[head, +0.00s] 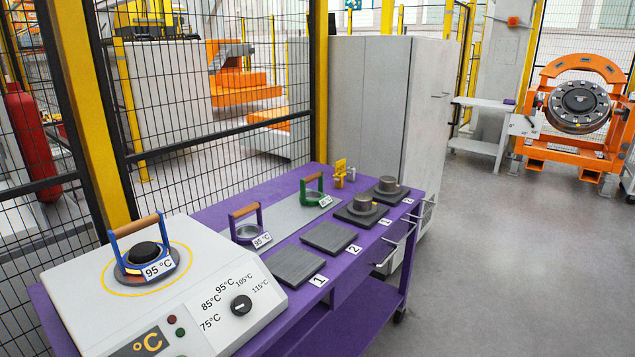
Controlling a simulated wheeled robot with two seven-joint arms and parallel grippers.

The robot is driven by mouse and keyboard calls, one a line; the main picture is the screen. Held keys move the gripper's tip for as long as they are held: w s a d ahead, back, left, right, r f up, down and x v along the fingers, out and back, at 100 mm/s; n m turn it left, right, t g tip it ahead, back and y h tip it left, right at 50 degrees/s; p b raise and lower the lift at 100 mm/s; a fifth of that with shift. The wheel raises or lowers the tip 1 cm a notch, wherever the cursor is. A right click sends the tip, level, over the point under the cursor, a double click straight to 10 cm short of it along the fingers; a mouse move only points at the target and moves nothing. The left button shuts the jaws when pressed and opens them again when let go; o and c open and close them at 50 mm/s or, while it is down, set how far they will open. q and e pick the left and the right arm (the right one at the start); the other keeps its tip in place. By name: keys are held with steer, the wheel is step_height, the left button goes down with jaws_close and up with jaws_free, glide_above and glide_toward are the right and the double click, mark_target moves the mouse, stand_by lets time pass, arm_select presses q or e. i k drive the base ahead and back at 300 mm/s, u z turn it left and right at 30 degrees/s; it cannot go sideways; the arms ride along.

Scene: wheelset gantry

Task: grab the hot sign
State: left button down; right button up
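No sign with readable "hot" wording shows. A small yellow upright piece (340,173) stands at the far end of the purple bench (215,215); its markings are too small to read, and I cannot tell if it is the hot sign. A white "95 °C" label (158,268) is on the blue-framed, wooden-handled holder (112,245) on the heater (70,285). Another "95 °C" label (262,240) is at a purple-framed holder (232,222) on a grey plate. Neither of my grippers is in view.
A green-framed holder (306,190) stands farther along the plate. Numbered dark pads line the bench's right side; the near ones, pad 1 (293,266) and pad 2 (330,237), are bare. A grey cabinet (380,110) stands behind. The floor (500,250) to the right is clear.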

mark_target(340, 165)
steer(key=u, duration=0.05)
steer(key=k, duration=0.5)
steer(key=z, duration=1.1)
steer(key=i, duration=6.95)
steer(key=u, duration=4.8)
